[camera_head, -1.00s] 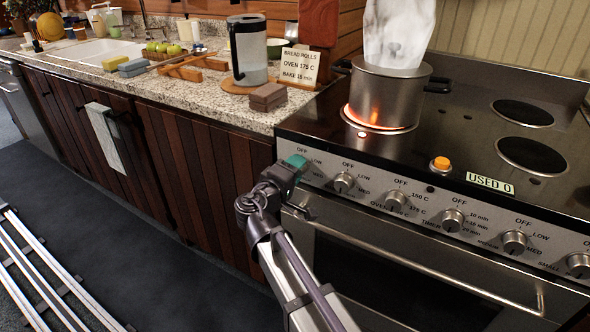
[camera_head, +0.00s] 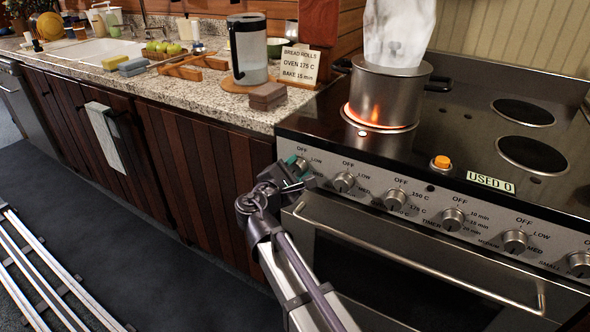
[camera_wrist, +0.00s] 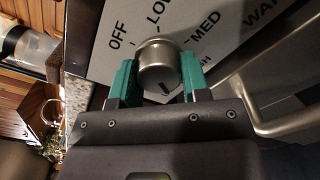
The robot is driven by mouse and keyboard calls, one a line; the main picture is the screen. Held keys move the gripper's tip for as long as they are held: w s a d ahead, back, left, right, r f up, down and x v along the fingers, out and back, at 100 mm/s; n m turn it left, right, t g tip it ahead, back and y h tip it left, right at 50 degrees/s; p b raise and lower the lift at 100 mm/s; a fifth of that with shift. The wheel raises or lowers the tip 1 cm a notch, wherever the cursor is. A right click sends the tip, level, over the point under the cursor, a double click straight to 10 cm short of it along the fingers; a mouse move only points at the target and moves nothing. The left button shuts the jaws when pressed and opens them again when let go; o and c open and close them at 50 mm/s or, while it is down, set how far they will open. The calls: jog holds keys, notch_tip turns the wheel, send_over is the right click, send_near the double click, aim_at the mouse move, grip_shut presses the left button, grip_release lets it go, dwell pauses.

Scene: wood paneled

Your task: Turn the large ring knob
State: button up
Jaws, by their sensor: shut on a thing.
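The leftmost metal knob (camera_head: 301,164) on the stove's front panel sits between the teal fingers of my gripper (camera_head: 297,169). In the wrist view my gripper (camera_wrist: 158,78) is shut on this round knob (camera_wrist: 160,62), one finger on each side. A dark mark on the knob points toward the gripper body, away from OFF and LOW. OFF, LOW and MED show around it; other lettering is partly cut off. Its name label is not readable, so I cannot tell from the print which ring it serves.
Several more knobs, one the neighbouring knob (camera_head: 343,182), line the panel to the right. The oven handle (camera_head: 420,255) runs below. A steaming pot (camera_head: 385,95) stands on a glowing ring. An orange button (camera_head: 441,162) and a USED 0 label (camera_head: 490,183) are on the stovetop.

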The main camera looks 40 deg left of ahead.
jog(key=n, duration=0.6)
jog(key=shift+d, duration=0.1)
jog(key=shift+n, duration=0.3)
dwell(0.3)
jog(key=o, duration=0.9)
jog(key=shift+o, duration=0.2)
jog(key=s, duration=1)
jog(key=shift+s+d, duration=0.4)
jog(key=shift+d, duration=0.05)
